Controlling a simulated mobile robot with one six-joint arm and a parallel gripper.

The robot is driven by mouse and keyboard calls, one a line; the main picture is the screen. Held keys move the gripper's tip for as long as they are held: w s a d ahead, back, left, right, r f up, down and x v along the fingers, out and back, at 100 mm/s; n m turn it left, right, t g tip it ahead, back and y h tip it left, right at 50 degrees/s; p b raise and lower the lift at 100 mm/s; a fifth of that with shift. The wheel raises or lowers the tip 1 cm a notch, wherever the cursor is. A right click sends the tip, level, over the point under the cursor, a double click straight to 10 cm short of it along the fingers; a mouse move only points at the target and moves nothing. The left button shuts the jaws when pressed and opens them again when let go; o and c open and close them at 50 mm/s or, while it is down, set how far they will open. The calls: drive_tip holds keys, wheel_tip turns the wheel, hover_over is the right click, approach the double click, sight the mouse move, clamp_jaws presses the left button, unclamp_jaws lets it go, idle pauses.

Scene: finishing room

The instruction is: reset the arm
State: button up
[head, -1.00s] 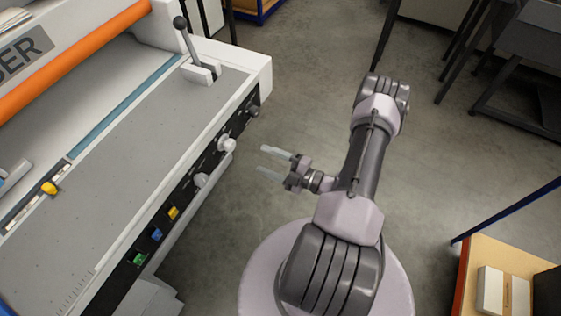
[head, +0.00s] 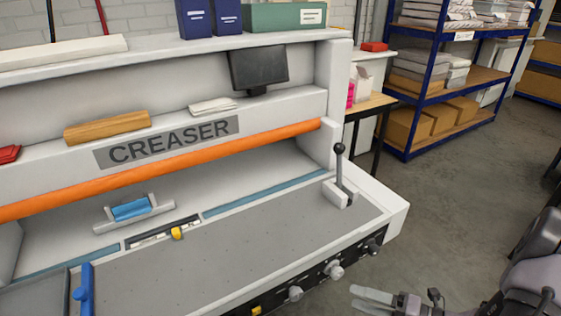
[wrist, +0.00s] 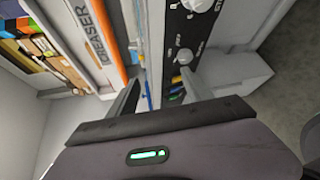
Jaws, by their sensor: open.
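My gripper (head: 372,300) is at the lower right of the head view, in front of the creaser's front panel. Its two pale fingers are apart, with nothing between them. In the wrist view my gripper (wrist: 162,90) points at the creaser's side and control panel, with its fingers spread. Part of my arm shows at the right edge of the head view; the rest is out of frame.
The creaser (head: 250,265) fills the left, with a black-knobbed lever (head: 339,170) and front knobs (head: 335,271) near my gripper. A blue shelving rack (head: 440,90) with boxes stands behind at right. Grey floor (head: 440,200) between them is clear.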

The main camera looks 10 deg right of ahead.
drive_tip(key=s+a+r+m+g+h, duration=0.1)
drive_tip(key=s+a+r+m+h, duration=0.2)
drive_tip(key=m, duration=0.8)
drive_tip(key=s+a+r+m+g+h, duration=0.2)
drive_tip(key=s+a+r+m+h, duration=0.1)
drive_tip(key=a+r+m, duration=0.5)
drive_tip(key=s+a+r+m+g+h, duration=0.1)
drive_tip(key=s+a+r+m+h, duration=0.3)
drive_tip(key=r+m, duration=0.8)
drive_tip(key=a+m, duration=0.2)
drive_tip(key=shift+a+r+m, duration=0.25)
drive_tip(key=shift+m, duration=0.15)
